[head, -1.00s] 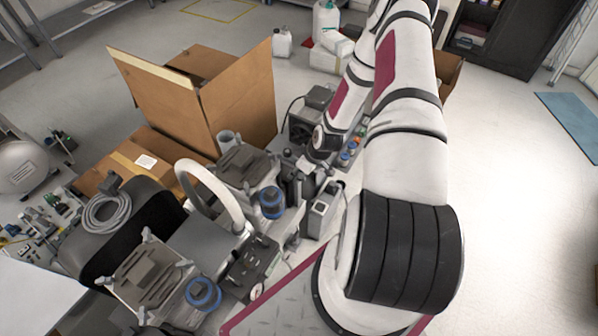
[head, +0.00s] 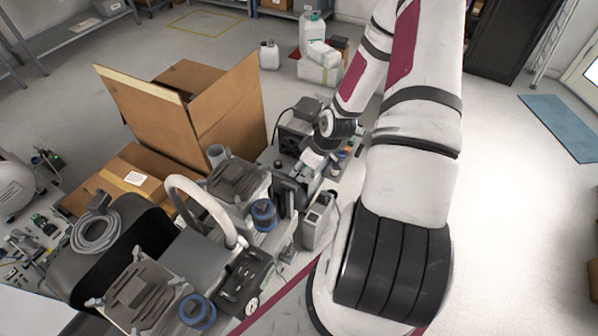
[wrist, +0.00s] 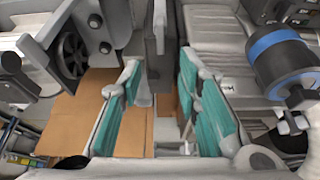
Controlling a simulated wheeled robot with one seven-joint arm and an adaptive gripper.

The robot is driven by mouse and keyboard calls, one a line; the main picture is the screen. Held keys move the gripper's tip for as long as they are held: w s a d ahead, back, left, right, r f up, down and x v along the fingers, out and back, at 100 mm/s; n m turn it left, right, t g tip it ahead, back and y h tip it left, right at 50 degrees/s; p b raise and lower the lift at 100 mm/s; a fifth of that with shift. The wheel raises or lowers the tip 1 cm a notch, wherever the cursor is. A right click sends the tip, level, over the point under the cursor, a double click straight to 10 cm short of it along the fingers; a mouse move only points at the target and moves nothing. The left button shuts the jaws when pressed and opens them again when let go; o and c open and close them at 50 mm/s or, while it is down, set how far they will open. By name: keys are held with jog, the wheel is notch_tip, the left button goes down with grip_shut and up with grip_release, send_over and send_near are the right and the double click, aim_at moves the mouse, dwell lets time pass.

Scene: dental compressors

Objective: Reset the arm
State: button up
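My gripper shows in the wrist view (wrist: 158,110). Its two fingers with teal pads stand apart, with a clear gap between them. No object is held between the pads. Grey compressor parts lie beyond the fingertips, and a dark upright plate (wrist: 160,45) stands just past the gap. In the head view my white and maroon arm reaches forward over the right of the compressor equipment (head: 215,235). The gripper end is low among the machines there and its fingers are hard to make out.
An open cardboard box (head: 170,115) stands behind the equipment, with a flatter box (head: 110,190) beside it. White canisters (head: 318,50) stand at the back.

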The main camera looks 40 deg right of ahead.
jog(key=shift+r, duration=0.1)
dwell(0.5)
jog(key=s+a+r+m+g+h+p, duration=0.15)
jog(key=a+r, duration=0.25)
jog(key=r, duration=1)
jog(key=a+r+h, duration=0.2)
jog(key=a+r, duration=0.2)
jog(key=r, duration=1.1)
jog(key=s+a+r+m+t+y, duration=0.1)
jog(key=s+a+r+m+y, duration=0.1)
jog(key=s+a+r, duration=1.1)
jog(key=s+r, duration=0.1)
jog(key=s, duration=0.2)
jog(key=shift+s, duration=0.3)
jog(key=shift+r+t, duration=0.1)
jog(key=shift+t, duration=0.15)
